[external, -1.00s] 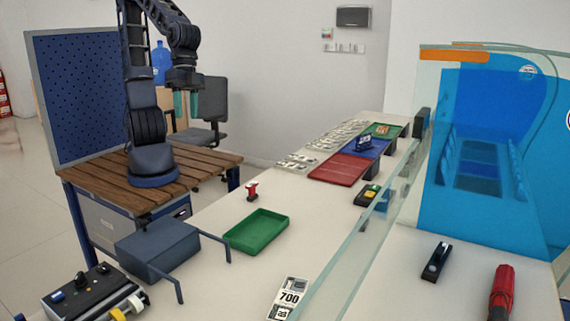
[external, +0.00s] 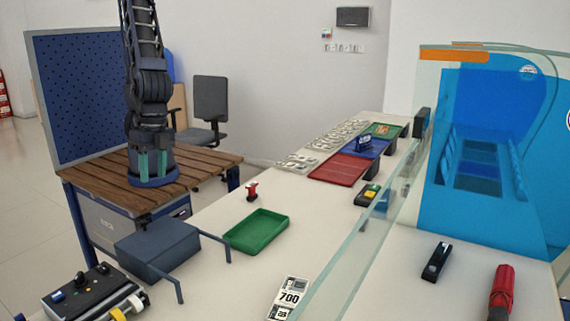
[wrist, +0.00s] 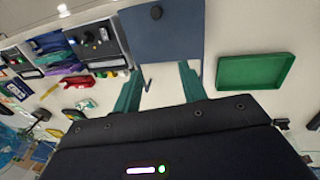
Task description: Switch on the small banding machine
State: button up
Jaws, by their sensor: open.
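A black machine with knobs and a blue button (external: 90,297) stands at the front left of the counter, with white and yellow rolls at its right end. It is cut off by the picture's bottom edge. In the wrist view, similar dark machine panels with knobs (wrist: 97,44) lie at the upper left. I cannot tell for sure which is the small banding machine, nor read its switch. My gripper (external: 152,164) is open and empty, with green fingers pointing down by the wooden bench, apart from the machines. Its fingers also show in the wrist view (wrist: 162,78).
A blue-grey box with bent legs (external: 158,248) stands beside the black machine. A green tray (external: 256,232) and a small red stamp-like object (external: 252,190) are on the counter. A glass screen (external: 365,245) runs along the right.

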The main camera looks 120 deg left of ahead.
jog(key=s+d+f+t+y, duration=0.1)
jog(key=s+d+f+y, duration=0.15)
jog(key=d+f, duration=0.6)
jog(key=t, duration=0.3)
send_near(103, 268)
jog(key=shift+h, duration=0.25)
jog(key=shift+a+x, duration=0.15)
jog(key=shift+x, duration=1.75)
jog(key=shift+a+x, duration=0.1)
jog(key=shift+x, duration=1.75)
